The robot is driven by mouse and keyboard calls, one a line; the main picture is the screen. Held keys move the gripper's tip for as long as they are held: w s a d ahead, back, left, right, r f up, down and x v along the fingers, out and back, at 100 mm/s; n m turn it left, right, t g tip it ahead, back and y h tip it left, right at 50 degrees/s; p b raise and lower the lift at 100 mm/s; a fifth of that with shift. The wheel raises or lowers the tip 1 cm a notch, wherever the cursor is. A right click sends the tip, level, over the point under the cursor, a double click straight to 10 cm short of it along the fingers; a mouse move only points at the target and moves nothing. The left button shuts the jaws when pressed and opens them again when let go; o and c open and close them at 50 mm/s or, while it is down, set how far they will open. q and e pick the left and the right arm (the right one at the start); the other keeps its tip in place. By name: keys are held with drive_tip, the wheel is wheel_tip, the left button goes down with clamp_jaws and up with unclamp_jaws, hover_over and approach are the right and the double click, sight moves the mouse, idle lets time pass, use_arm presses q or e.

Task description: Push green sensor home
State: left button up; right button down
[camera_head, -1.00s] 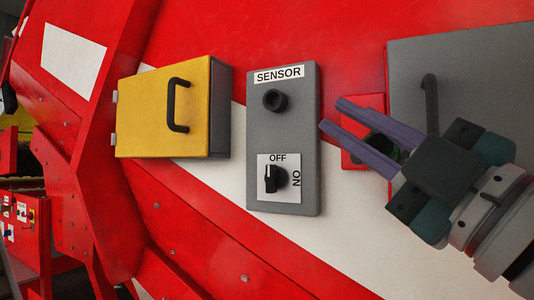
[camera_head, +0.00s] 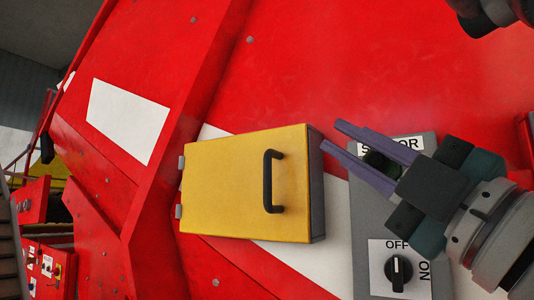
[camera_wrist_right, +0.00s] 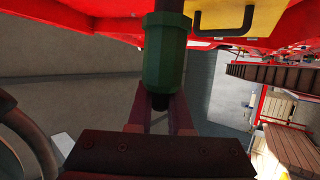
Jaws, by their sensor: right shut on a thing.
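My right gripper (camera_head: 336,136) is shut on the green sensor (camera_head: 381,162), a dark green cylinder between its purple fingers. The sensor also shows in the right wrist view (camera_wrist_right: 165,58), with dark ends above and below. In the head view, the gripper and sensor overlap the upper part of the grey SENSOR panel (camera_head: 366,218). The panel's round socket is hidden there. I cannot tell how far the sensor is from the panel. The OFF/ON knob (camera_head: 398,272) shows low on the panel. My left gripper is not in view.
A yellow box (camera_head: 235,190) with a black handle (camera_head: 270,180) juts out left of the panel, close to my right fingertips. The red machine wall (camera_head: 300,60) behind is mostly bare above the box. Stairs and a railing show in the right wrist view.

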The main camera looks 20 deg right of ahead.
drive_tip(key=shift+f, duration=0.1)
drive_tip(key=w+d+b, duration=0.1)
drive_tip(key=w+d, duration=0.1)
drive_tip(key=w+d+b, duration=0.1)
drive_tip(key=d+b, duration=0.1)
drive_tip(key=shift+w+d, duration=0.2)
drive_tip(key=shift+w, duration=0.2)
idle(0.4)
drive_tip(key=shift+b, duration=0.45)
idle(0.8)
drive_tip(key=shift+w+d+b, duration=0.35)
drive_tip(key=shift+w+d, duration=0.05)
drive_tip(key=shift+d, duration=0.05)
drive_tip(key=shift+w+d, duration=0.3)
drive_tip(key=shift+d, duration=0.1)
drive_tip(key=shift+w+d+b, duration=0.2)
drive_tip(key=shift+w+b, duration=0.05)
drive_tip(key=shift+b, duration=0.15)
